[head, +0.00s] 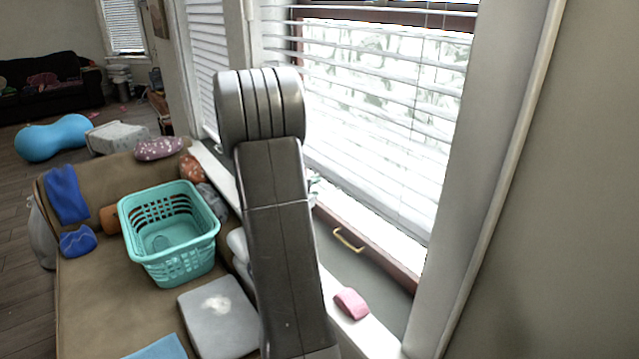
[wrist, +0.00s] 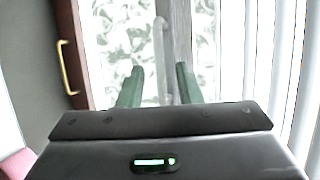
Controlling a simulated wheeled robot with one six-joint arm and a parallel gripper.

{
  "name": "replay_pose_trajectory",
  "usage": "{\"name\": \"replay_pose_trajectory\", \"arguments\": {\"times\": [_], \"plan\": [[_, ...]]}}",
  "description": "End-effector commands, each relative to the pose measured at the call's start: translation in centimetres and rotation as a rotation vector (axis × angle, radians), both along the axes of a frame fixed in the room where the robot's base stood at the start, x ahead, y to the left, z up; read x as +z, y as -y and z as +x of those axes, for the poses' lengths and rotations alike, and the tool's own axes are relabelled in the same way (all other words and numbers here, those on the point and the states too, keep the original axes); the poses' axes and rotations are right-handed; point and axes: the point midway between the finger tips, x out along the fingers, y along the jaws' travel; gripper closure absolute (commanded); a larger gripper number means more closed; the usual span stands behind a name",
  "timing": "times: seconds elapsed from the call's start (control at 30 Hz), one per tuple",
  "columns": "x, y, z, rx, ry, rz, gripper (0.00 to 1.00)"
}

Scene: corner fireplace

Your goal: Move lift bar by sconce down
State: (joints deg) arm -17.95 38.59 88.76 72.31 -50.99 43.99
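In the wrist view my gripper (wrist: 158,82) shows its two green fingers apart, one on each side of a pale upright bar (wrist: 161,50) with a rounded upper end. This bar lies in front of a grey strip of the window and looks like the lift bar. I cannot tell whether the fingers reach around it or stay short of it; neither visibly touches it. In the head view my own arm stands in front of the window, and I cannot make out the gripper or this bar there. No sconce shows.
White blinds (head: 390,110) cover the window; a brass handle (head: 348,240) sits on its brown lower frame. A pink object (head: 351,303) lies on the sill. A couch with a teal basket (head: 168,262) stands at left. A grey wall (head: 570,200) bounds the right.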

Motion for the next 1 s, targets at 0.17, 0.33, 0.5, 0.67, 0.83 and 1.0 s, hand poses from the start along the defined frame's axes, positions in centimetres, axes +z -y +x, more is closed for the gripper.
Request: {"name": "replay_pose_trajectory", "arguments": {"times": [0.17,0.33,0.5,0.67,0.83,1.0], "plan": [[-0.4,1.3,2.0,-0.002,0.000,0.000,0.68],[-0.6,1.7,2.8,0.000,0.001,-0.001,0.68],[-0.6,1.7,2.9,0.001,0.001,0.000,0.68],[-0.6,1.7,2.8,0.001,0.001,0.000,0.82],[-0.6,1.7,2.8,0.000,0.001,-0.001,1.00],[-0.7,1.7,2.8,0.000,0.000,0.000,1.00]]}}
